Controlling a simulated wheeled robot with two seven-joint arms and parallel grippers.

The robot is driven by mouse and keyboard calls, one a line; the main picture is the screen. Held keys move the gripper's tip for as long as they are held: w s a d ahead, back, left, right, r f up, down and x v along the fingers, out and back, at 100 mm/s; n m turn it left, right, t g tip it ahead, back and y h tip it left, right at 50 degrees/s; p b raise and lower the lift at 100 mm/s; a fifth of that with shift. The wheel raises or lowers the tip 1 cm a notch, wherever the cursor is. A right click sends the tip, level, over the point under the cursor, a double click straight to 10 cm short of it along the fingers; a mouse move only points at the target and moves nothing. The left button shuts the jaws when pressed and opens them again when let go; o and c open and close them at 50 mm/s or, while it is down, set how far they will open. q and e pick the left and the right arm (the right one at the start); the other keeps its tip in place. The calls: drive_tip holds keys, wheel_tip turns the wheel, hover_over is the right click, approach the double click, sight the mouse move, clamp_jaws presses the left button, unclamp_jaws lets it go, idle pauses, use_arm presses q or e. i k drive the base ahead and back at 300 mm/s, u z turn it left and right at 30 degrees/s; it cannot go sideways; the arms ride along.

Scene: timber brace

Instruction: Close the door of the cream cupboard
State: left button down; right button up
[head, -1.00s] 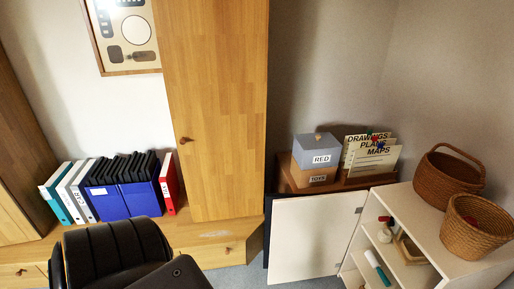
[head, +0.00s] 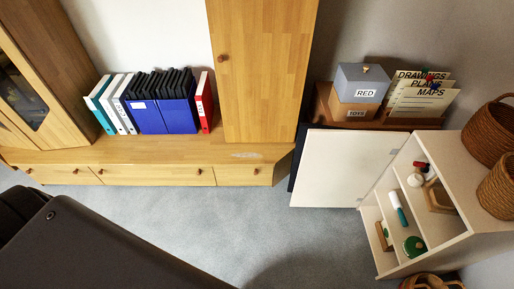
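The cream cupboard (head: 448,182) stands at the right of the head view, its open front facing left. Its cream door (head: 342,168) stands swung wide open, hinged at the cupboard's far front edge and reaching left in front of the boxes. The shelves inside show a teal-and-white cylinder, a green round thing and small red and white items. A dark link of my own arm crosses the lower left. Neither of my grippers is in view.
Woven baskets (head: 490,133) stand on the cupboard top, and another basket (head: 432,282) is at the bottom edge. A grey RED box (head: 360,84) sits behind the door. A low wooden unit (head: 150,172) lines the wall. Grey carpet (head: 240,220) is clear in front.

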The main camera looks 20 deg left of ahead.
sight(338, 168)
drive_tip(key=u, duration=0.1)
drive_tip(key=i, duration=1.1)
drive_tip(key=z, duration=0.4)
